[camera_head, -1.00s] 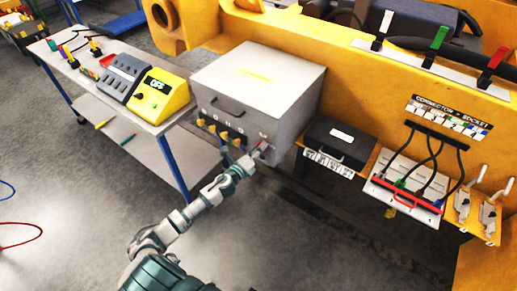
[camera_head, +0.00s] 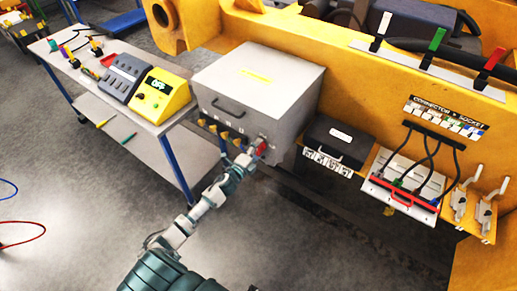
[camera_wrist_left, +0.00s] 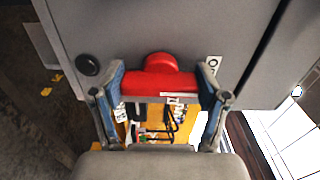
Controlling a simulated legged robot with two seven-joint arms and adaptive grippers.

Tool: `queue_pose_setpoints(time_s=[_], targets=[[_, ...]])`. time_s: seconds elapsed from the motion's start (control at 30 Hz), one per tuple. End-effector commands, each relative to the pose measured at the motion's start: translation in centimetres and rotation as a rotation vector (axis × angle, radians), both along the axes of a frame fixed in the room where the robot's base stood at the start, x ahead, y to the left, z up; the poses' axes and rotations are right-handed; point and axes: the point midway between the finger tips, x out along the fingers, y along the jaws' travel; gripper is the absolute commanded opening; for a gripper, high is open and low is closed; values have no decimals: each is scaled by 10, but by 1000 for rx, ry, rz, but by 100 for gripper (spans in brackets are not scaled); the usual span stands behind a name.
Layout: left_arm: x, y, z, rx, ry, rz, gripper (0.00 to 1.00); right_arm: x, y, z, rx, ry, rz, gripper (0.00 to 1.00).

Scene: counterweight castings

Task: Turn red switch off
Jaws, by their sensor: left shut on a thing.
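The red switch (camera_head: 261,147) sits on the front face of the grey box (camera_head: 284,118), near its right end. In the left wrist view the red switch (camera_wrist_left: 159,80) shows a round hub and a wide handle. My left gripper (camera_head: 250,157) is at the switch. In the left wrist view the two fingers of my left gripper (camera_wrist_left: 160,92) stand on either side of the red handle, shut on it. A white label with an "O" (camera_wrist_left: 213,63) is right of the switch. My right gripper is not in view.
Yellow connectors (camera_head: 224,133) line the box front left of the switch. A table (camera_head: 150,124) with a yellow display unit (camera_head: 160,95) reading "OFF" stands at the left. A black case (camera_head: 338,141) and a cable panel (camera_head: 405,183) are at the right.

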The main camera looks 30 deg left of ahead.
Motion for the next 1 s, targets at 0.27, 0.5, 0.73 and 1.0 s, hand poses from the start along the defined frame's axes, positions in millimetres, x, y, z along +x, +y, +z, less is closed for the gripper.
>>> queue_pose_setpoints(time_s=[0.27, 0.5, 0.73, 1.0], targets=[[-2, 1, -7, -10, 13, 3, 40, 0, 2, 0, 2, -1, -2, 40], [-2, 0, -7, -10, 13, 3, 97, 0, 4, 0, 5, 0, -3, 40], [-1, 0, -3, -8, 7, 2, 100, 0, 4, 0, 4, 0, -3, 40], [-14, 1, -3, -8, 7, 1, 100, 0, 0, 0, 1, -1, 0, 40]])
